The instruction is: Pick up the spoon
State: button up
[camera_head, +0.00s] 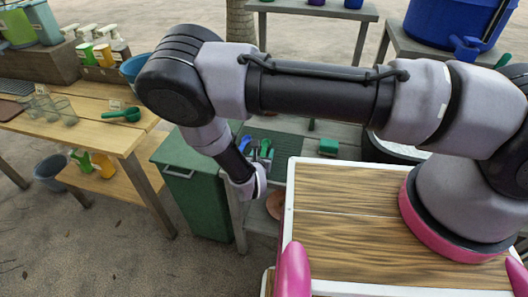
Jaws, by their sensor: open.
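A green spoon (124,115) lies near the right edge of the wooden table on the left, its round bowl toward the right and its handle toward the left. It appears to lie flat. My arm reaches across the picture and bends down at its far end, to the right of and apart from the spoon. The wrist end shows above the grey stand, but my gripper's fingers do not show. Nothing of mine touches the spoon.
Clear glasses (52,108) stand left of the spoon. A blue bucket (133,68) is behind it. A green bin (196,192) stands between the table and my wooden-topped body. Small blue and green items lie on a rack (283,142) behind my wrist. Sandy floor is open at lower left.

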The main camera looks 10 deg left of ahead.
grip_shut()
